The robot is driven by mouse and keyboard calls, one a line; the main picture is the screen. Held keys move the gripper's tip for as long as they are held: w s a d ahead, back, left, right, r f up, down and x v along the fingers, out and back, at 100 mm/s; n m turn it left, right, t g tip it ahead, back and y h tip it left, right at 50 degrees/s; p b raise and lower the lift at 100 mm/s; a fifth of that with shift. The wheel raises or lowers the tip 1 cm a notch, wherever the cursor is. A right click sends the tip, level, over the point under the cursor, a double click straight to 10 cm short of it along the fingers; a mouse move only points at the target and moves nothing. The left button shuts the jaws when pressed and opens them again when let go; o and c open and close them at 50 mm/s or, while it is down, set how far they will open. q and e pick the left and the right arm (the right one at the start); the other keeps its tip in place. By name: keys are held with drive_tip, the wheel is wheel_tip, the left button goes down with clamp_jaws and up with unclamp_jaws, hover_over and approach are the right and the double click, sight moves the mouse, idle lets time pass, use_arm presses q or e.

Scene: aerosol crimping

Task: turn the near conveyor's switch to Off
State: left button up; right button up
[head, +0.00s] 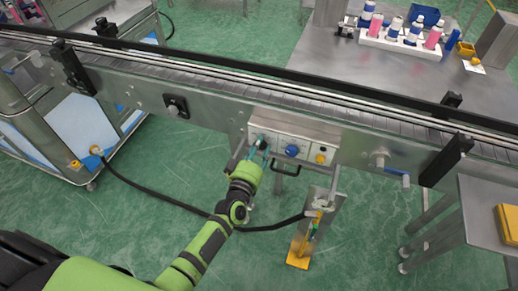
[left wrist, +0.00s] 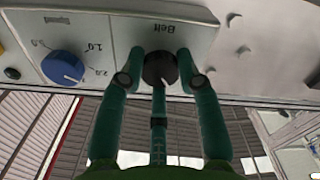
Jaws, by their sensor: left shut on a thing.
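The near conveyor's control box (head: 310,130) is mounted on the conveyor's near side. In the left wrist view its panel appears upside down, with the black switch knob (left wrist: 160,68) under the label "Belt". My left gripper (head: 261,148) is at the left end of the box. In the left wrist view the gripper (left wrist: 160,62) has a green finger on each side of the knob and is shut on it. The Off and On marks are not readable, and the knob's setting cannot be told. In the head view the fingers hide the knob. My right gripper is not in view.
A blue "Speed" knob (head: 292,151) and a yellow button (head: 320,158) sit beside the switch. A black handle (head: 285,170) juts out below the box. A black hose (head: 155,195) runs beneath. A metal table (head: 490,210) stands at right.

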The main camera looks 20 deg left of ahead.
use_arm(q)
drive_tip(key=shift+f+n+b, duration=0.15)
drive_tip(key=shift+n+b, duration=0.15)
drive_tip(key=shift+n, duration=1.2)
drive_tip(key=shift+s+d, duration=0.1)
drive_tip(key=o, duration=1.1)
drive_tip(key=shift+o, duration=0.2)
drive_tip(key=s, duration=1.2)
drive_tip(key=shift+a, duration=0.2)
